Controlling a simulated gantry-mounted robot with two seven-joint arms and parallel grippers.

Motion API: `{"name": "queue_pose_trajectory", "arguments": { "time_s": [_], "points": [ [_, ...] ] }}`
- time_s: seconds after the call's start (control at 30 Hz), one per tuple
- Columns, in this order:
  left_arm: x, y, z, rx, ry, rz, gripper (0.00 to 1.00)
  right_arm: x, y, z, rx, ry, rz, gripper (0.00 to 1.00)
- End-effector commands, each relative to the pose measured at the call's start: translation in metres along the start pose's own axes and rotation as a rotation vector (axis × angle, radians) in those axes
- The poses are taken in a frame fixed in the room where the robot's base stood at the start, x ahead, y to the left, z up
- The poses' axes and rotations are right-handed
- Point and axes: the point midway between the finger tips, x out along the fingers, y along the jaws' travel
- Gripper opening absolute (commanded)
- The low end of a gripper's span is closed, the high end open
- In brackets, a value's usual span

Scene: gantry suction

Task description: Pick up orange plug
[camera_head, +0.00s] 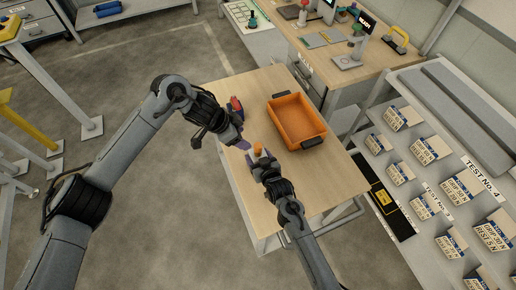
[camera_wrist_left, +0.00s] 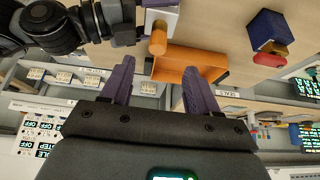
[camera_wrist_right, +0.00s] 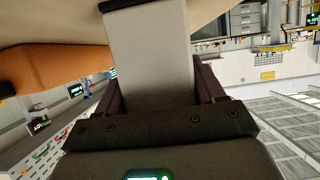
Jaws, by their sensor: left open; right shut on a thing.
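The orange plug (camera_head: 257,149) is a small cylinder on the table side of my right gripper (camera_head: 262,160). In the left wrist view the plug (camera_wrist_left: 158,38) sticks out of a pale block (camera_wrist_left: 160,17). My right gripper is shut on this grey block (camera_wrist_right: 148,60), which fills the space between its fingers in the right wrist view. My left gripper (camera_head: 243,144) is open and empty, just left of the plug. In the left wrist view the plug lies ahead of the gap between its purple fingers (camera_wrist_left: 158,68), apart from them.
An orange bin (camera_head: 322,131) with dark handles stands on the wooden table (camera_head: 255,88), right of both grippers. A blue block (camera_wrist_left: 268,28) with a red piece (camera_wrist_left: 270,60) lies on the table near my left gripper. A grey rack with labelled cards (camera_head: 425,150) stands at the right.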

Motion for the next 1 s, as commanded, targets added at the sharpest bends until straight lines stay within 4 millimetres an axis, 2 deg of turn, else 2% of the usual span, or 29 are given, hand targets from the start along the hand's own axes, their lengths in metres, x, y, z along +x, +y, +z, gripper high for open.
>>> {"name": "queue_pose_trajectory", "arguments": {
  "time_s": [0.17,0.3,0.4,0.53,0.67,0.77,0.87,1.0],
  "points": [
    [-0.001,-0.018,0.007,0.019,-0.046,-0.095,0.60,0.000,0.000,0.000,0.000,0.000,0.000,0.01],
    [-0.015,-0.051,0.004,0.039,-0.086,-0.270,0.60,0.000,0.000,0.000,0.000,0.000,0.000,0.01],
    [-0.037,-0.074,-0.016,0.040,-0.087,-0.431,0.60,0.000,0.000,0.000,0.000,0.000,0.000,0.01],
    [-0.065,-0.088,-0.050,-0.007,-0.068,-0.620,0.60,0.000,0.000,0.000,0.000,0.000,0.000,0.01],
    [-0.087,-0.082,-0.076,-0.124,-0.046,-0.747,0.60,0.000,0.000,0.000,0.000,0.000,0.000,0.01],
    [-0.099,-0.069,-0.083,-0.265,-0.042,-0.792,0.60,0.000,0.000,0.000,0.000,0.000,0.000,0.01],
    [-0.100,-0.048,-0.078,-0.446,-0.055,-0.773,0.60,0.000,0.000,0.000,0.000,0.000,0.000,0.01],
    [-0.082,-0.012,-0.059,-0.686,-0.082,-0.652,0.60,0.000,0.000,0.000,0.000,0.000,0.000,0.01]
  ]
}}
